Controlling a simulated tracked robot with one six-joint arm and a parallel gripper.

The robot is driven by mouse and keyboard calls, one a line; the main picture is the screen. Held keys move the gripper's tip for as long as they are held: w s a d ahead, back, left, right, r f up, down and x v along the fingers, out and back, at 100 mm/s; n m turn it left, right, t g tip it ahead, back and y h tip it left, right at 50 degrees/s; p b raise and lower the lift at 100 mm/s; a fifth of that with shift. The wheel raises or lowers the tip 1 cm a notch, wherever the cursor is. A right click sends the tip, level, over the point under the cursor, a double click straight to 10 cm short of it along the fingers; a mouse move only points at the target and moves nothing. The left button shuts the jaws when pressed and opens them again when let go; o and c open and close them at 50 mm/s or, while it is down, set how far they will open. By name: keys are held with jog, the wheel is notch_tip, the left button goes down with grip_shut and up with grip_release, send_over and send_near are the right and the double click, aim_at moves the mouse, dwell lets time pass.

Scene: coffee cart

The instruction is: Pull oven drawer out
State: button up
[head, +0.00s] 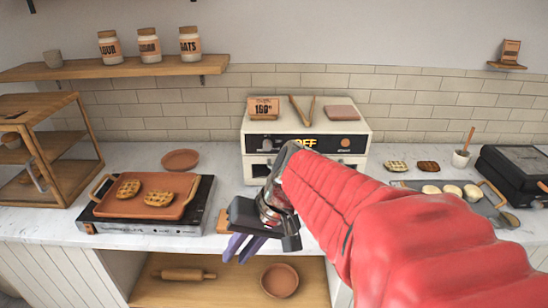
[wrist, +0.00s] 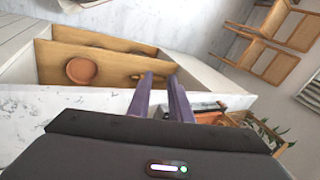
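The oven (head: 355,144) is a white box on the counter with a black front panel. Its display reads OFF in orange. The drawer front (head: 256,166) is the pale part below the panel; my arm and wrist hide most of it, and no handle shows clearly. My gripper (head: 235,258) has purple fingers pointing down, in front of the counter edge and below left of the oven. In the wrist view, the fingers (wrist: 160,78) stand apart with a gap and nothing between them. The oven is not seen there.
A griddle (head: 150,228) bearing an orange tray (head: 112,206) of waffles stands left. A wooden rack (head: 62,132) is at far left. A grey tray (head: 485,207) of buns and a black press (head: 520,170) are right. Below, an open shelf (head: 225,293) holds a rolling pin and bowl.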

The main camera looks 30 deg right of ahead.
jog(key=w+d+m+t+y, duration=0.2)
jog(key=w+d+m+t, duration=0.15)
jog(key=d, duration=0.55)
jog(key=w+d+m+t+y, duration=0.1)
jog(key=w+d+m+t, duration=0.3)
jog(key=d, duration=0.5)
jog(key=s+d+f+m+t+h, duration=0.1)
jog(key=d+m+t+h, duration=0.3)
jog(key=d, duration=1.5)
jog(key=shift+s+d+f+m+t, duration=0.25)
jog(key=shift+s+d+m+t, duration=0.2)
jog(key=shift+m, duration=0.1)
jog(key=shift+w+a, duration=0.15)
jog(key=x, duration=1.3)
jog(key=shift+w, duration=0.35)
grip_shut()
